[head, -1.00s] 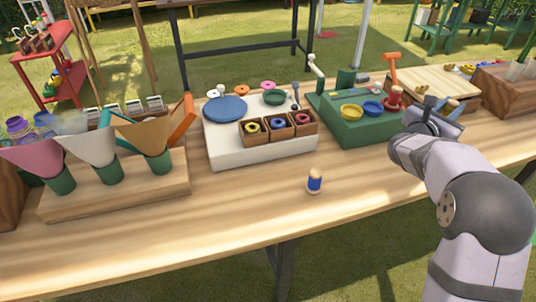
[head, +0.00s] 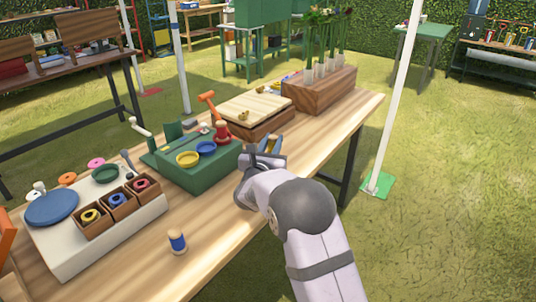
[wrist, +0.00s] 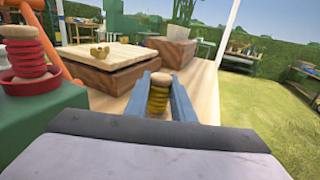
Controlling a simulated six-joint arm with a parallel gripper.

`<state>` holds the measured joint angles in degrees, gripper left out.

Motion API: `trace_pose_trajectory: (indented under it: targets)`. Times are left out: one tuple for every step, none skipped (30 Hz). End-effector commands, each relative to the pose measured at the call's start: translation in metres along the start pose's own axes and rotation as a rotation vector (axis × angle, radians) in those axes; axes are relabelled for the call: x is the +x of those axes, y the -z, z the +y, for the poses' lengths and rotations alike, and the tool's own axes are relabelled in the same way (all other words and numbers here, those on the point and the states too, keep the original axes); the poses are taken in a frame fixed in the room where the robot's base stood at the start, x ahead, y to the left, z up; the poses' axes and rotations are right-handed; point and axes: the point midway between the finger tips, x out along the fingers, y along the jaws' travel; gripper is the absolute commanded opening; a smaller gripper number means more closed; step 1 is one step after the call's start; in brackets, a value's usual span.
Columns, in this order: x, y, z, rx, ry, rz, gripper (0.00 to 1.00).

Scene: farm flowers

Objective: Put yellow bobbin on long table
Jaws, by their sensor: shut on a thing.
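The yellow bobbin (wrist: 158,98) stands between the two blue fingers of my gripper (wrist: 160,96) in the wrist view, its wooden top showing. My gripper (head: 266,146) is shut on it. In the head view the bobbin is mostly hidden by the fingers. My gripper is over the right-hand edge of the long wooden table (head: 215,232), beside the green stand. I cannot tell how high the bobbin is above the tabletop.
A blue bobbin (head: 177,242) stands on the table. A green stand (head: 186,172) holds bowls and a red bobbin (head: 221,132). A white board (head: 125,232) carries small boxes. Bare tabletop lies along the near side.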

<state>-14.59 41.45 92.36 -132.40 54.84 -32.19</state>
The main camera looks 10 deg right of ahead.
Motion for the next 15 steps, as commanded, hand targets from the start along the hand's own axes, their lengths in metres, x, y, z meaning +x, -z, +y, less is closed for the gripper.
trace_pose_trajectory:
  targets:
    - [0.000,0.003,0.000,0.000,0.000,0.000,0.01]
    - [0.000,0.004,0.000,0.000,0.000,0.000,0.01]
    - [0.000,0.004,0.000,0.000,-0.001,-0.001,0.01]
    - [0.000,0.004,0.000,0.000,-0.001,-0.001,0.01]
    - [0.000,0.004,0.000,0.000,-0.001,-0.001,0.01]
    - [0.000,0.005,0.000,0.000,-0.001,-0.001,0.01]
    - [0.000,0.006,0.000,0.000,-0.001,-0.001,0.01]
    - [0.000,0.007,0.000,-0.001,-0.001,0.000,0.01]
    - [0.000,0.010,0.000,-0.002,-0.001,0.000,0.01]
    - [0.000,0.013,0.000,-0.002,-0.001,0.001,0.01]
    - [0.000,0.017,0.000,-0.002,-0.001,0.001,0.01]
    - [0.000,0.021,0.000,-0.002,-0.001,0.001,0.01]
    - [0.000,0.025,0.000,-0.002,0.000,0.001,0.01]
    - [0.000,0.029,0.000,-0.003,0.000,0.002,0.01]
    - [0.000,0.034,0.000,-0.002,0.000,0.002,0.01]
